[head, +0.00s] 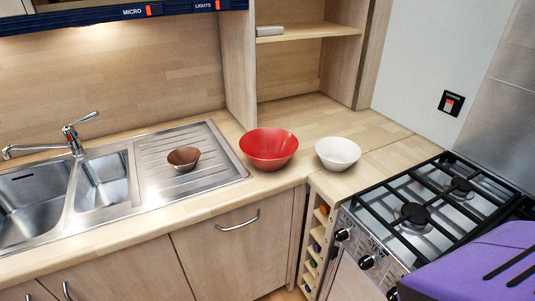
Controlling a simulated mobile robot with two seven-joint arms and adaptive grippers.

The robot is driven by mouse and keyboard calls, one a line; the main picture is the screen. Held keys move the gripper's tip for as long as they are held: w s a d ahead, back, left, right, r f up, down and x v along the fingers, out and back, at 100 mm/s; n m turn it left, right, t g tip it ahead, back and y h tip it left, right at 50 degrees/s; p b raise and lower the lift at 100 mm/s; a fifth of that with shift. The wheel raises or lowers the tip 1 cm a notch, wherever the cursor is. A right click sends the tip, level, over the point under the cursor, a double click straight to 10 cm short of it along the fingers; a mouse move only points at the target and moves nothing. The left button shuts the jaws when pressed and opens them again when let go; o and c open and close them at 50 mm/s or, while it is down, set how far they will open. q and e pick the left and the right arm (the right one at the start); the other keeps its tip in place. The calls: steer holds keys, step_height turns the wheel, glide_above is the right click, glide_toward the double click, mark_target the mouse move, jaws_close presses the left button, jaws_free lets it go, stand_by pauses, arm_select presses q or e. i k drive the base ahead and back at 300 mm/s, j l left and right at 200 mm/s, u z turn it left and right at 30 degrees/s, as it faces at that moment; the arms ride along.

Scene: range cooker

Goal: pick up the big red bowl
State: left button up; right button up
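The big red bowl (268,150) stands upright on the wooden counter near its inner corner, between the sink drainer and a white bowl. It looks empty, and nothing touches it from above. Neither of my grippers can be made out in the head view. A purple part at the lower right covers the front corner of the cooker.
A white bowl (338,153) stands close to the right of the red bowl. A small brown bowl (184,158) sits on the steel drainer (220,171) to the left. The gas cooker (400,225) is at the right. Counter behind the red bowl is clear.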

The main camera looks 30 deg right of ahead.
mark_target(269, 149)
steer(key=i+j+z, duration=0.1)
steer(key=i+z, duration=0.15)
steer(key=z, duration=0.15)
steer(key=i+j+z, duration=0.1)
steer(key=z, duration=0.3)
steer(key=i+j+z, duration=0.25)
steer(key=z, duration=0.15)
